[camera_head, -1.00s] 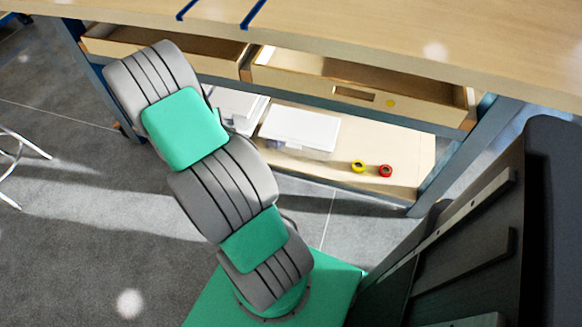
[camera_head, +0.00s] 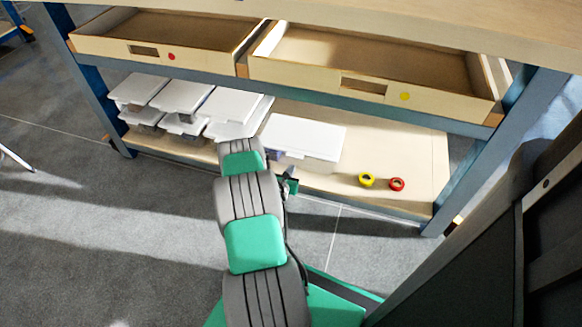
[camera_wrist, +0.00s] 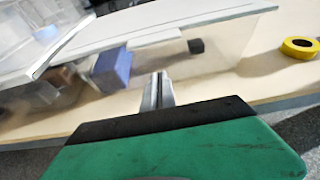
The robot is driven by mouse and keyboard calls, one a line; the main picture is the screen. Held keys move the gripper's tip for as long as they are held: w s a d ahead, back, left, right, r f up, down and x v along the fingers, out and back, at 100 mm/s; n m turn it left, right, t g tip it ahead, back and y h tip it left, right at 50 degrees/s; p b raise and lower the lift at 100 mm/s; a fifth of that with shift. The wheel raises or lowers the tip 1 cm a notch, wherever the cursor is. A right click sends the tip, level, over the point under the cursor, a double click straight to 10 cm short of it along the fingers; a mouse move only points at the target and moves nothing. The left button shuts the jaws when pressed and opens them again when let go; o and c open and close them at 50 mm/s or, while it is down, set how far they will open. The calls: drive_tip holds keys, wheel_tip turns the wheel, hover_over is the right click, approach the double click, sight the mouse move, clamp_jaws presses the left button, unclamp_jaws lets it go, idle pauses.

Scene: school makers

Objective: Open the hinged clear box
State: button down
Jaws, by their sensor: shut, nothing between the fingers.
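A hinged clear box (camera_head: 303,138) with a flat whitish lid stands on the lower shelf of the workbench, its lid down. In the wrist view the clear box (camera_wrist: 215,55) fills the upper middle, with a blue block and a small dark piece seen through its wall. My gripper (camera_wrist: 158,90) is shut and empty, its fingertips low in front of the box's front wall. I cannot tell whether they touch it. In the head view the gripper is mostly hidden by my arm.
Several smaller lidded boxes (camera_head: 180,97) stand left of the clear box. A yellow tape roll (camera_head: 367,180) and a red tape roll (camera_head: 397,184) lie to its right. Two open drawers (camera_head: 370,70) overhang the shelf (camera_head: 425,165). A dark panel (camera_head: 480,250) stands at right.

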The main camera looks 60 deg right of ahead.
drive_tip(key=r, duration=0.4)
drive_tip(key=shift+w+d, duration=0.1)
drive_tip(key=shift+d, duration=0.15)
